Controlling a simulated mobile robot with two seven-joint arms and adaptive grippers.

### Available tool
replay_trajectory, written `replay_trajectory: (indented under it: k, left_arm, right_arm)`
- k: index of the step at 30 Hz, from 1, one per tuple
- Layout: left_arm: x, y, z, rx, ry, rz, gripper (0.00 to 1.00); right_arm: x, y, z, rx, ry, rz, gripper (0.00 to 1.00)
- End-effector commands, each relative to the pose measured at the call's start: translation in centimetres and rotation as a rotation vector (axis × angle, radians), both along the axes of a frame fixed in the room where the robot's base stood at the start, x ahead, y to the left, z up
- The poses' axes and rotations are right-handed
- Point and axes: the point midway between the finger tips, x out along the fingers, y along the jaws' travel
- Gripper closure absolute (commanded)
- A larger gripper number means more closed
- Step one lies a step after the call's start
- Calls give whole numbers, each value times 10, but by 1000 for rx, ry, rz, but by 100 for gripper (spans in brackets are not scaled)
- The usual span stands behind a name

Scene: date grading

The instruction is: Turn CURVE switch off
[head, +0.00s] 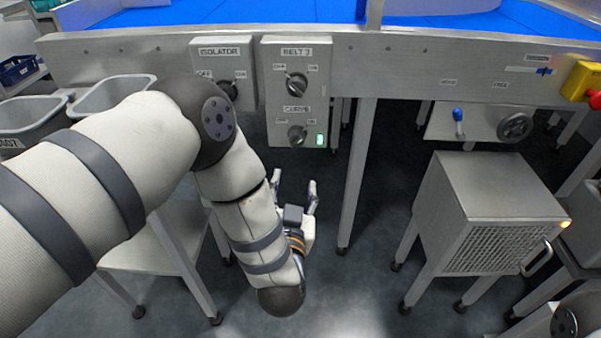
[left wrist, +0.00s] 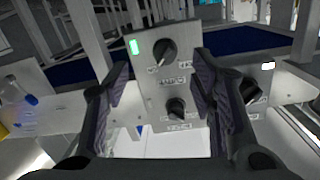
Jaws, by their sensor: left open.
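The CURVE switch (head: 297,134) is the lower dark knob on a grey control box (head: 283,84) under the table edge. A lit green lamp (head: 320,140) sits beside it. In the left wrist view the box is upside down, so the CURVE switch (left wrist: 163,52) shows above the BELT 3 knob (left wrist: 176,108); its pointer seems turned toward the ON side. My left gripper (head: 295,184) is open and empty, below and in front of the box, its fingers toward it. It does not appear to touch the switch. My right gripper is not in view.
The ISOLATOR box (head: 223,72) with its own knob stands just left of the control box. A table leg (head: 357,170) drops right of it. A metal cabinet (head: 490,215) stands to the right, and grey bins (head: 110,95) to the left.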

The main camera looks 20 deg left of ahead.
Motion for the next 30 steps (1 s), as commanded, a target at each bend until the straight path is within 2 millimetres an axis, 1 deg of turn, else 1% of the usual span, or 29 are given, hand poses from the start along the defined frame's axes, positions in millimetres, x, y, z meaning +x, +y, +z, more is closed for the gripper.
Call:
replay_trajectory:
  k: [1,3,4,8,12,15,18,22,28,29,30]
  left_arm:
    - [8,0,7,11,-49,21,49]
    - [17,3,19,19,-83,35,49]
    - [22,4,20,19,-84,37,49]
    - [51,13,21,18,-83,36,49]
    - [85,23,20,18,-80,34,49]
    - [105,29,20,18,-79,32,49]
    - [118,32,19,17,-77,31,49]
    - [126,34,20,17,-75,29,49]
    - [126,34,21,17,-75,29,49]
    - [126,34,21,17,-75,29,51]
    - [126,34,21,17,-75,29,60]
  right_arm:
    - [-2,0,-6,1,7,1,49]
    - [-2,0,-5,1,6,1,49]
    - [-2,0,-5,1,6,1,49]
    - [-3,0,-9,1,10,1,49]
    - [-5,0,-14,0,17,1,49]
    - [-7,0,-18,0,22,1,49]
    - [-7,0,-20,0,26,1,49]
    - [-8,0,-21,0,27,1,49]
    - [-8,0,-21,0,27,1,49]
    - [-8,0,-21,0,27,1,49]
    - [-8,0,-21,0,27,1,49]
